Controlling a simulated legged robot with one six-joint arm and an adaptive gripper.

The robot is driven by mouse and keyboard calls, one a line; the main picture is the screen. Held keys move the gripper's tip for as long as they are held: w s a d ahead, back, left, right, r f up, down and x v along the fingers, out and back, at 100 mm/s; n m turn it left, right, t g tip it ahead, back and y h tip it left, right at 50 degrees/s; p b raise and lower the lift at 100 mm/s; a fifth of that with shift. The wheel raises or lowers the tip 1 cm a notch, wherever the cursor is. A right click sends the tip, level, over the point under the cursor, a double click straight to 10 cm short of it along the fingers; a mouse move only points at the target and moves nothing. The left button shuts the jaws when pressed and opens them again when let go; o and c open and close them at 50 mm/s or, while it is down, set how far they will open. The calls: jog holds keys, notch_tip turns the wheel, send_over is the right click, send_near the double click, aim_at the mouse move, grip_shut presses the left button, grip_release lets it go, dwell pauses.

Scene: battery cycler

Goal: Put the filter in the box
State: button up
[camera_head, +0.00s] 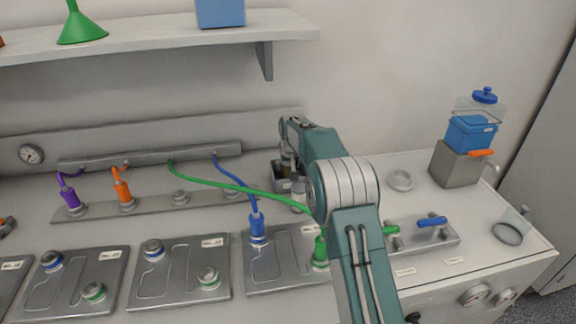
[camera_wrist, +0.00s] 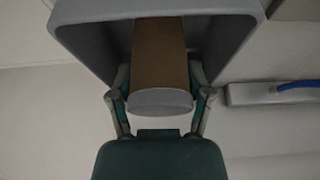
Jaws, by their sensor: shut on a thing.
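The filter (camera_wrist: 160,60), a brown cylinder with a pale grey end cap, is between the two fingers of my gripper (camera_wrist: 161,98) in the wrist view. My gripper is shut on it near the capped end. The brown end extends into the opening of the grey box (camera_wrist: 82,30). I cannot tell whether it touches the box floor. In the head view the grey box (camera_head: 278,178) stands at the back of the bench, partly hidden by my arm. A small brown part of the filter (camera_head: 287,163) shows above it, below my wrist.
A pale jar (camera_head: 299,193) stands right in front of the box. A green hose (camera_head: 225,184) and a blue hose (camera_head: 236,186) run close by on the left. The shelf (camera_head: 160,44) overhangs the back left. Bench space right of my arm, around a pale ring (camera_head: 400,180), is fairly clear.

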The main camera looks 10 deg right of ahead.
jog(key=o, duration=1.1)
jog(key=shift+o, duration=0.2)
jog(key=s+r, duration=1.5)
jog(key=r, duration=0.4)
jog(key=s+r, duration=0.2)
jog(key=s, duration=2.2)
jog(key=s+f+t, duration=0.1)
jog(key=s+f, duration=0.4)
jog(key=s, duration=0.6)
jog(key=shift+f, duration=0.15)
